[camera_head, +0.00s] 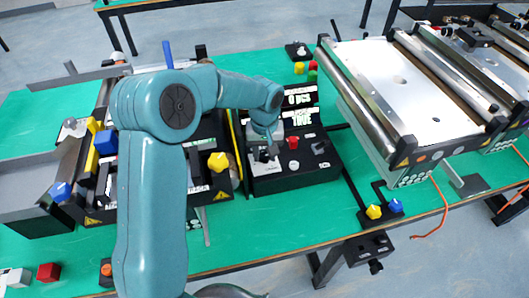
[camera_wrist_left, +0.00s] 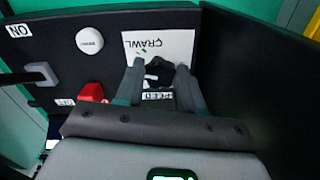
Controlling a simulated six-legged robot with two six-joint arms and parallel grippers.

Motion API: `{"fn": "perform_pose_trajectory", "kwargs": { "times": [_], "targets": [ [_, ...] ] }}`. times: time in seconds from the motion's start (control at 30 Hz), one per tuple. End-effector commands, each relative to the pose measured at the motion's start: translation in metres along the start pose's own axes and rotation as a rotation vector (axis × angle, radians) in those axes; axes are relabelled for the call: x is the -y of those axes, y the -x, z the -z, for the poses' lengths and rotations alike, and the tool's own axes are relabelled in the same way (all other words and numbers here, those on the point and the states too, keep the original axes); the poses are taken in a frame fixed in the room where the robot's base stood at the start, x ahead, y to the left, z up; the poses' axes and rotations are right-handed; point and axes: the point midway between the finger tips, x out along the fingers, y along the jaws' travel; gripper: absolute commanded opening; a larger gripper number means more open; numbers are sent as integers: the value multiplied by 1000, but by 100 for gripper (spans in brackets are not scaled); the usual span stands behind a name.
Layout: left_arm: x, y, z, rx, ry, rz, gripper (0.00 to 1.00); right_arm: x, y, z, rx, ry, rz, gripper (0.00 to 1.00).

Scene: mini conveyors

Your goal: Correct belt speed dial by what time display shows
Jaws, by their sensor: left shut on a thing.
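In the left wrist view, the fingers of my left gripper (camera_wrist_left: 158,82) are shut on a black dial knob (camera_wrist_left: 158,70). The knob sits on a white plate (camera_wrist_left: 180,44) marked CRAWL, with a partly covered SPEED label below. In the head view my left gripper (camera_head: 266,153) is at the left part of the black control box (camera_head: 310,174) and hides the dial. My right gripper is not in view.
The control panel also has a red button (camera_head: 293,142), a white round button (camera_wrist_left: 89,40) and a grey lever switch (camera_wrist_left: 42,75). A large conveyor (camera_head: 395,85) stands to the right. Yellow and blue pieces (camera_head: 374,212) lie at the green table's front.

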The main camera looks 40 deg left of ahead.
Motion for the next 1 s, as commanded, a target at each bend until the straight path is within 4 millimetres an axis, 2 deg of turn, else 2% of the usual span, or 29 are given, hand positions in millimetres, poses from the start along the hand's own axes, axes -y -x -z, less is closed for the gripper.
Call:
{"fn": "perform_pose_trajectory", "kwargs": {
  "times": [0.5, 1.0],
  "targets": [
    [-2, -2, 1, -2, 352, -1, 8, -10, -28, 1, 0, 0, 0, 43],
    [-3, 0, 2, -2, 602, -2, 8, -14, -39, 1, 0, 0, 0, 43]
  ]
}}
